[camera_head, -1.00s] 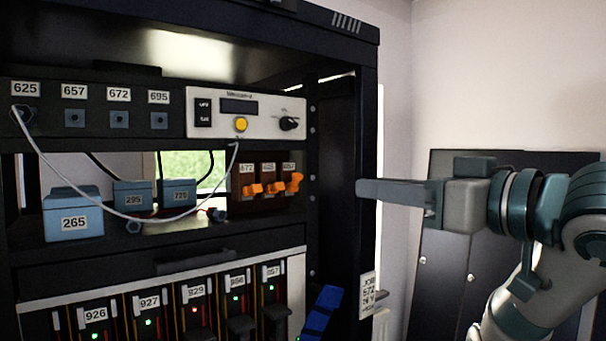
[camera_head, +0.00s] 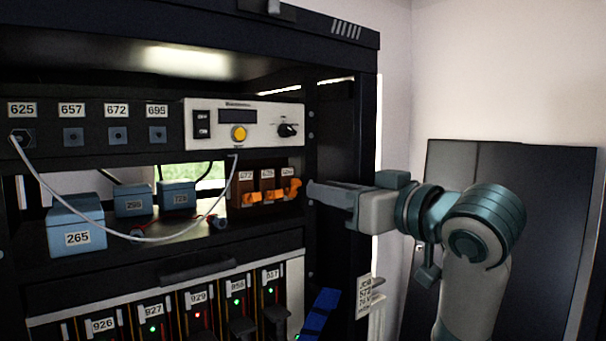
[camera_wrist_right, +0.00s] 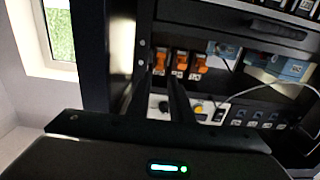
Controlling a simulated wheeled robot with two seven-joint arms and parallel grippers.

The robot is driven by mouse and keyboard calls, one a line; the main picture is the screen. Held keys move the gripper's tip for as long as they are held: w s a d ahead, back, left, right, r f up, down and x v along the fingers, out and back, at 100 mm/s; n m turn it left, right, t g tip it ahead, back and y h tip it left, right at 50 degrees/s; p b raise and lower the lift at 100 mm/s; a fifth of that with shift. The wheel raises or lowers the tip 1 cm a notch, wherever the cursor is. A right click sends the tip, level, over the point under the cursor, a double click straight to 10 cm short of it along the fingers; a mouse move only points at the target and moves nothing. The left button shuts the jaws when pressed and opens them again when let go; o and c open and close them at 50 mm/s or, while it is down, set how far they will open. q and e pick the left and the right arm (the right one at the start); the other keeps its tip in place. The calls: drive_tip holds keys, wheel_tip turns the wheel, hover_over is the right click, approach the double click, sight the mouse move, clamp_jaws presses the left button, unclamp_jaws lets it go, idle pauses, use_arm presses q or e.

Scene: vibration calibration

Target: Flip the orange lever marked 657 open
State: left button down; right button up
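Three orange levers sit on a brown panel in the rack's right part. The rightmost lever (camera_head: 292,189), under the label that reads 657 in the earlier view, sticks out more than the other two. In the right wrist view, which is upside down, this lever (camera_wrist_right: 160,62) is the leftmost. My right gripper (camera_head: 311,188) points left, its tips just right of that lever in the head view. In the wrist view my right gripper (camera_wrist_right: 164,76) shows two dark fingers with a gap between them, nothing visibly held. Contact with the lever cannot be told. My left gripper is not in view.
The rack's dark right post (camera_head: 338,130) stands beside my right gripper. A white control panel (camera_head: 262,130) is above the levers. Blue boxes (camera_head: 76,222) and a loose white cable are to the left. A blue handle (camera_head: 320,312) sticks out below.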

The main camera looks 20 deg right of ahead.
sight(298, 184)
drive_tip(key=p+x, duration=0.2)
drive_tip(key=x, duration=0.3)
drive_tip(key=shift+w+a+r, duration=0.1)
drive_tip(key=shift+w, duration=0.2)
drive_tip(key=shift+p+x, duration=0.35)
drive_tip(key=shift+x, duration=0.5)
clamp_jaws()
